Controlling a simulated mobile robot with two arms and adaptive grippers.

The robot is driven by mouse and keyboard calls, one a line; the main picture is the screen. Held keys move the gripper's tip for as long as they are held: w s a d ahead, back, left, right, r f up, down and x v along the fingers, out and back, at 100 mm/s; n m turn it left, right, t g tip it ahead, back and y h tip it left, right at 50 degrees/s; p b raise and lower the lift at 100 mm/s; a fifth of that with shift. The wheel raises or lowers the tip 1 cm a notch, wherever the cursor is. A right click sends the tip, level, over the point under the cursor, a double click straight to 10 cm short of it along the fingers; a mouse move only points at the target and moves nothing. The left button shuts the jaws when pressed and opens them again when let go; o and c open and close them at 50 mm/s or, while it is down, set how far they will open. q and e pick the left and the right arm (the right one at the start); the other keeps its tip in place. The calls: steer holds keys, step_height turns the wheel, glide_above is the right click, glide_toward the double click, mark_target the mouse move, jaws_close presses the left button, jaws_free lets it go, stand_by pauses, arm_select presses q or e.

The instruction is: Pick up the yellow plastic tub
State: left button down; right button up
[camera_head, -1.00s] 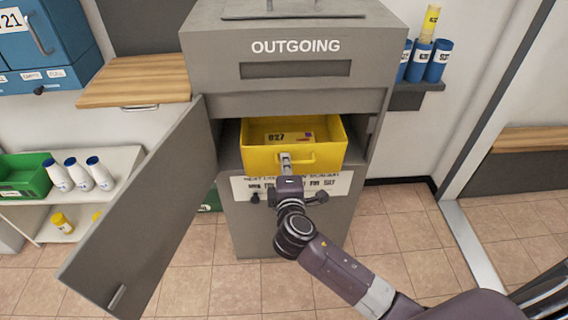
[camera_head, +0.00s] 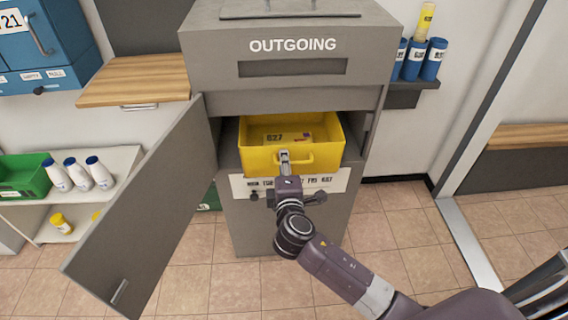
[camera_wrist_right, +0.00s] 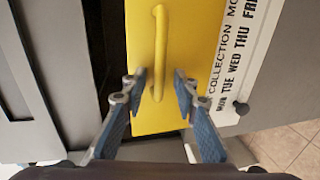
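The yellow plastic tub (camera_head: 262,160) sits in the open lower compartment of the grey OUTGOING box, its front sticking out past the opening. A label reading 627 shows inside it. Its front handle also shows in the right wrist view (camera_wrist_right: 159,50). My right gripper (camera_head: 285,157) is at the tub's front, by the handle. In the right wrist view its two blue-padded fingers (camera_wrist_right: 157,88) are apart, one on each side of the handle's end, with gaps between. My left gripper is not in view.
The grey OUTGOING box (camera_head: 210,60) has its door (camera_head: 140,215) swung open to the left. Shelves with a green bin (camera_head: 22,176) and white bottles (camera_head: 78,174) stand at left. Blue containers (camera_head: 414,60) sit on a small shelf at right. Tiled floor is clear at right.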

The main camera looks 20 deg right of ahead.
steer(key=v, duration=1.2)
steer(key=shift+c, duration=0.6)
